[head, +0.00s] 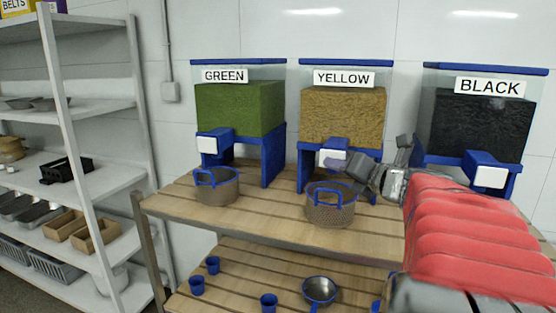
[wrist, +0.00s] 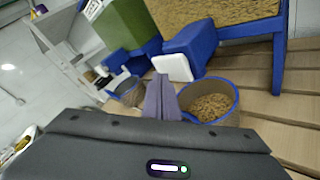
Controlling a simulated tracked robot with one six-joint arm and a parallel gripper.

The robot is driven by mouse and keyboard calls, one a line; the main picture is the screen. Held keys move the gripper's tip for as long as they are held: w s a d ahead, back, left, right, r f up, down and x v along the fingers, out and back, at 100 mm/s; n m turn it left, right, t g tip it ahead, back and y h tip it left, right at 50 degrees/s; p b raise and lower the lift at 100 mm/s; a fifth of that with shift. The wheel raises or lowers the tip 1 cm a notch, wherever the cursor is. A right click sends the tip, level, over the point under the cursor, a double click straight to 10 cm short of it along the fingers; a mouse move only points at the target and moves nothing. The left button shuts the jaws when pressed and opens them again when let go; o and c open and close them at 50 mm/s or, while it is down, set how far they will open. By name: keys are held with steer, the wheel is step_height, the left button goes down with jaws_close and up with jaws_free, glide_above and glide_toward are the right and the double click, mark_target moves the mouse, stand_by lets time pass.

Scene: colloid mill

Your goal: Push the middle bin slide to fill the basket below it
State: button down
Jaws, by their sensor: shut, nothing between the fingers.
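The middle bin, labelled YELLOW (head: 343,115), holds tan-yellow grain and stands on a blue frame. Its blue slide (head: 336,144) sticks out at the front. In the wrist view the slide (wrist: 192,48) ends in a white plate (wrist: 172,67). The basket (head: 330,210) with blue handles stands below it on the wooden table. In the wrist view this basket (wrist: 208,106) holds brownish-yellow grain. My gripper (head: 336,160) is shut and empty, its purple fingers in front of the slide. In the wrist view the fingertips (wrist: 158,82) are at the plate's lower edge; I cannot tell if they touch.
The GREEN bin (head: 238,108) and its basket (head: 217,188) stand to the left. The BLACK bin (head: 482,125) stands to the right, partly behind my arm. A lower shelf holds blue cups (head: 213,265) and a pan (head: 319,291). A white rack (head: 95,200) is at far left.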

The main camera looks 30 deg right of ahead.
steer(key=shift+s+a, duration=0.2)
steer(key=shift+a, duration=0.05)
steer(key=shift+s+a, duration=0.8)
steer(key=shift+a, duration=0.2)
steer(key=shift+s+a, duration=0.75)
steer(key=shift+a, duration=0.2)
stand_by(1.8)
